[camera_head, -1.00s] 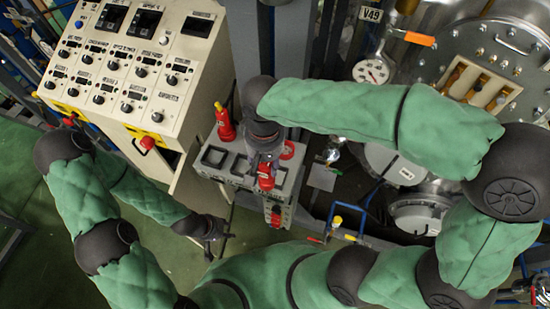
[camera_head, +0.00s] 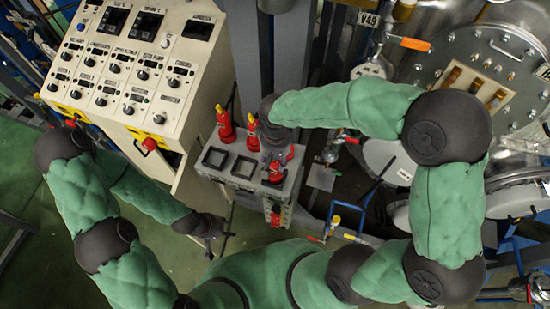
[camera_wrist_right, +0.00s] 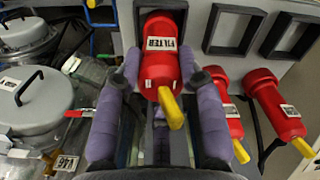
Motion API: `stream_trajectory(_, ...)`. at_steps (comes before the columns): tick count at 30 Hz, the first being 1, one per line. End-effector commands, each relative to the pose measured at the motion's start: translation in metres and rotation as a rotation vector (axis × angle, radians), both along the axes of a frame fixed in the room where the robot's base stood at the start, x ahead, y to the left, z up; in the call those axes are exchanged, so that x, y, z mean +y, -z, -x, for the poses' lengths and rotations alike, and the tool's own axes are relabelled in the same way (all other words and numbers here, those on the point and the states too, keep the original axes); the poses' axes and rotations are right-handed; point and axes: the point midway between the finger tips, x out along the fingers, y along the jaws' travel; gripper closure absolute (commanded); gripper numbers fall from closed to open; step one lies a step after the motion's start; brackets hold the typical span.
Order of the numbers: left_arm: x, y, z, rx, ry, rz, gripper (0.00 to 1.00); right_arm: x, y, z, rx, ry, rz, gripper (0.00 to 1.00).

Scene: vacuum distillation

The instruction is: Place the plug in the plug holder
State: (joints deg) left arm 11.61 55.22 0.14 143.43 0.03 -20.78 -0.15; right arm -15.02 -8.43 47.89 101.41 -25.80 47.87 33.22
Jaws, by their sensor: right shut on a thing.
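A red plug labelled FILTER (camera_wrist_right: 161,62), with a yellow tip, is between the two fingers of my right gripper (camera_wrist_right: 160,92), which is shut on it. In the head view the right gripper (camera_head: 273,155) and the red plug (camera_head: 275,174) are over the right end of the grey plug holder (camera_head: 228,176). In the right wrist view a square holder frame (camera_wrist_right: 183,8) shows just behind the plug; whether the plug touches it is unclear. My left gripper (camera_head: 213,240) hangs low at the left, open and empty.
Two more red plugs (camera_head: 225,124) (camera_head: 251,131) stand along the holder's back side. Two square frames (camera_head: 214,157) (camera_head: 243,167) on the holder are empty. A control cabinet (camera_head: 125,75) stands left. A metal vessel (camera_head: 480,75) stands right.

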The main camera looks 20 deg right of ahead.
Motion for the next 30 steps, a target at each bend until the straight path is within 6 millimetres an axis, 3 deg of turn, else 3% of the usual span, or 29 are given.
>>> stream_trajectory(9,0.0,0.005,0.0,0.0,0.0,0.0,0.6,0.0,0.004,0.0,-0.001,0.0,0.0,1.0)
stream_trajectory(10,0.0,0.004,0.0,0.0,0.0,0.0,0.6,0.0,0.004,0.0,0.0,0.0,0.0,0.56)
stream_trajectory(12,0.0,0.004,0.0,0.0,0.0,0.0,0.6,0.0,0.003,0.0,0.0,0.0,0.0,0.38)
stream_trajectory(23,0.0,0.002,0.0,0.0,0.0,0.0,0.6,0.0,0.002,0.0,0.0,0.0,0.0,0.38)
stream_trajectory(30,0.0,0.004,0.0,0.0,0.0,0.0,0.6,0.0,-0.024,-0.001,-0.005,0.001,-0.001,0.38)
